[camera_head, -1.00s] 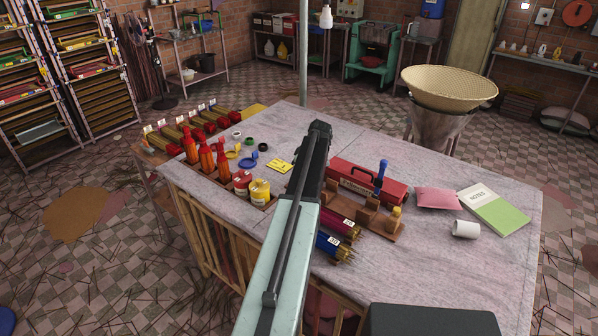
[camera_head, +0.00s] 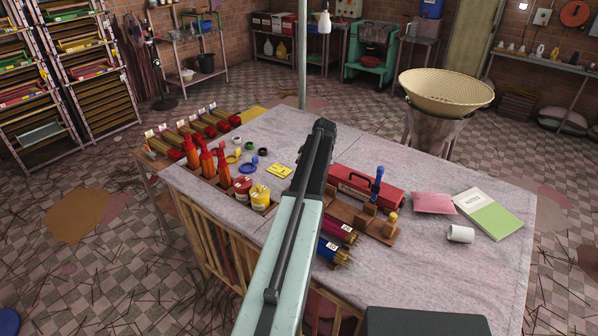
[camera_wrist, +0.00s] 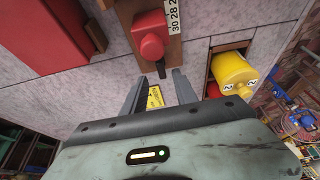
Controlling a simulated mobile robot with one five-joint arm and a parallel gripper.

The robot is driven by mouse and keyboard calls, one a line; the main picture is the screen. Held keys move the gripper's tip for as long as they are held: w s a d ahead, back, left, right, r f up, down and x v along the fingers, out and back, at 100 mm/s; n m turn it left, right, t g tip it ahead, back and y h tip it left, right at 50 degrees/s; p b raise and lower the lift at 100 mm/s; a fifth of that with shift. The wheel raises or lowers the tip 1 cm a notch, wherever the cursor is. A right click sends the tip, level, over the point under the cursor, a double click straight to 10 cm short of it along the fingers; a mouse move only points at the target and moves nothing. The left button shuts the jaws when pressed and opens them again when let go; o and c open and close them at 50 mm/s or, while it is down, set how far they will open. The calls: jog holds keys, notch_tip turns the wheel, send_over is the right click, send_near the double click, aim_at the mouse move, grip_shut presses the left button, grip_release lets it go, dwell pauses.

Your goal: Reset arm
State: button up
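My arm (camera_head: 288,245) reaches forward over the marble-topped worktable (camera_head: 430,270). In the head view its far end hides my gripper. In the wrist view my gripper (camera_wrist: 160,90) shows two dark fingers standing apart, with nothing held between them. A yellow card (camera_wrist: 155,97) shows in the gap, lying beyond the fingers. A red knob (camera_wrist: 151,45) on a brown wooden strip with a number scale is just ahead of the fingers. A yellow container marked 2 (camera_wrist: 232,70) is right of them, and a large red object (camera_wrist: 40,35) is at the left.
Orange-red bottles (camera_head: 207,162) and a yellow jar (camera_head: 260,197) stand in the table's left side. A red toolbox (camera_head: 368,188), a wooden holder (camera_head: 375,222), a white cup (camera_head: 461,233) and a notebook (camera_head: 490,214) lie right of my arm. A woven basket (camera_head: 445,90) stands behind.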

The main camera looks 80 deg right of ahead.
jog(key=p+v, duration=0.1)
jog(key=v, duration=0.2)
jog(key=shift+r, duration=0.1)
